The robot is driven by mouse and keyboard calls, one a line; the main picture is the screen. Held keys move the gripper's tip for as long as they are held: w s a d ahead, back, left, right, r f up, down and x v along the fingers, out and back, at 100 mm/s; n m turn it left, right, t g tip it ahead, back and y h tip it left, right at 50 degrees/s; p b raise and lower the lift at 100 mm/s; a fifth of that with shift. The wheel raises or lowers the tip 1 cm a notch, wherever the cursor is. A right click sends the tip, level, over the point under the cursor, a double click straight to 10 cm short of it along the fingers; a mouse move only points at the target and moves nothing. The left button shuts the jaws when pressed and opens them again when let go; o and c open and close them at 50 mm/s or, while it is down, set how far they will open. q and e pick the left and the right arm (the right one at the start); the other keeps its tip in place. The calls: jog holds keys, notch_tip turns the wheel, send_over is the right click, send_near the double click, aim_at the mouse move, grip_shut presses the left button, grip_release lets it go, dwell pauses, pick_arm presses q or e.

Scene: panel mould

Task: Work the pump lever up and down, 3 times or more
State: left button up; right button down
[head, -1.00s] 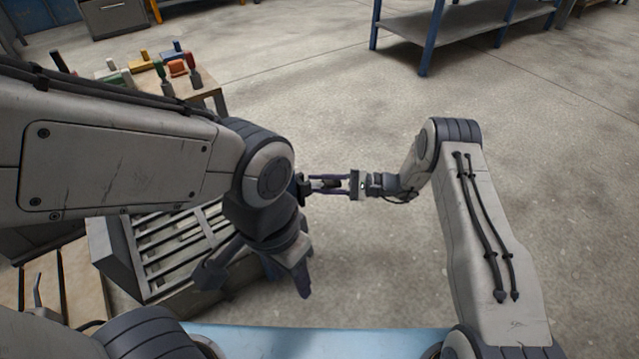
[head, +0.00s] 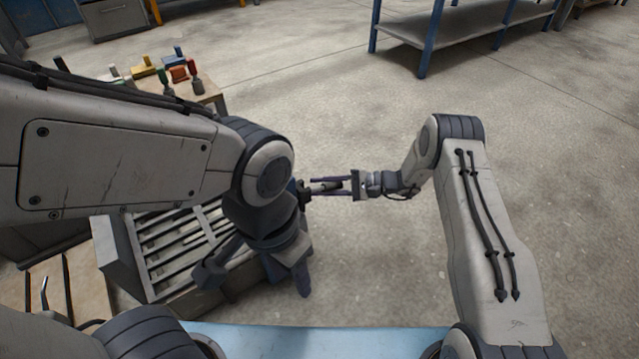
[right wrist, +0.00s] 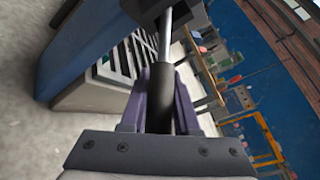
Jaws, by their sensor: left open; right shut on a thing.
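The pump lever shows in the right wrist view as a bright metal rod (right wrist: 171,38) with a dark grip (right wrist: 160,98). The rod's far end meets a dark block at the top of that view. My right gripper (head: 316,187) is shut on the dark grip, its purple fingers along both sides. In the head view the lever is small and partly hidden by the fingers. My left gripper (head: 252,277) is open and empty, with spread fingers in front of the slatted mould. My left arm hides part of the pump area.
A grey slatted mould (head: 113,258) stands at the lower left, beneath my left gripper. A small table with coloured tools (head: 181,75) is behind my left arm. A blue-framed shelf (head: 425,45) stands at the back. The floor on the right is clear.

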notch_tip(320, 180, up, 7)
jog(key=n+t+h+p, duration=0.3)
jog(key=n+h+p, duration=0.1)
jog(key=h+p, duration=0.4)
jog(key=shift+w+d+r+p, duration=0.2)
jog(key=shift+d+p, duration=0.1)
jog(key=shift+p, duration=1)
jog(key=c, duration=0.7)
grip_release()
jog(key=shift+o, duration=0.2)
jog(key=p+v, duration=0.3)
jog(key=v, duration=0.7)
jog(key=shift+r, duration=0.2)
